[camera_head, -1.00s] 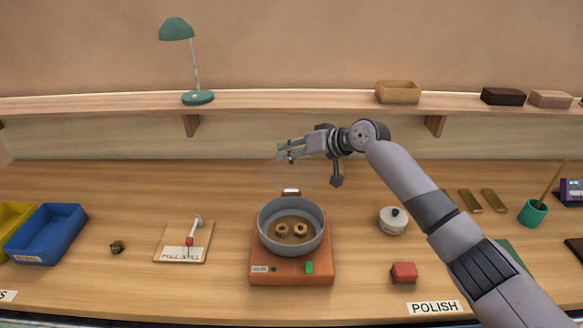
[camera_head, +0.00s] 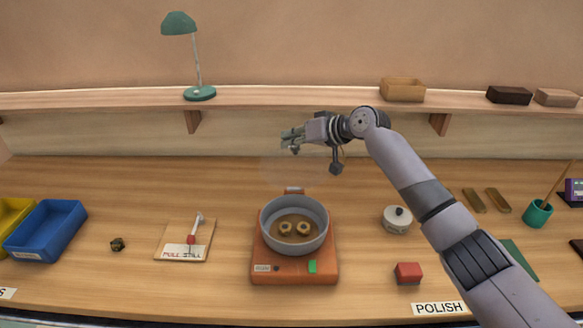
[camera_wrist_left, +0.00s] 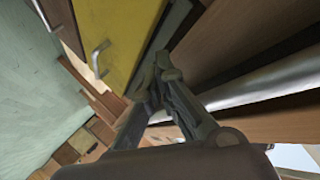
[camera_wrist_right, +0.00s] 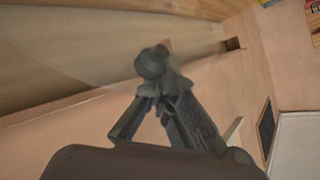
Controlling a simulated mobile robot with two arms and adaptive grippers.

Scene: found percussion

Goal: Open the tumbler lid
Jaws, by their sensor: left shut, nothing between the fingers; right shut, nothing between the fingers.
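The tumbler is a grey round bowl (camera_head: 266,222) on an orange base (camera_head: 292,272), in the middle of the bench in the head view. Two brass-coloured rings (camera_head: 295,228) lie inside it. A faint see-through lid (camera_head: 288,172) appears to stand raised behind the bowl, above the hinge block (camera_head: 293,190); its outline is hard to make out. My right gripper (camera_head: 286,139) is shut and empty, above and behind the bowl, near the raised lid; contact cannot be told. It also shows in the right wrist view (camera_wrist_right: 155,68). My left gripper (camera_wrist_left: 160,78) is shut and empty, away from the tumbler.
A small white lidded pot (camera_head: 397,226) and a red block (camera_head: 408,273) stand right of the tumbler. A board with a lever (camera_head: 172,252), a dark lump (camera_head: 117,244) and a blue bin (camera_head: 50,240) are left. A shelf (camera_head: 290,99) runs behind.

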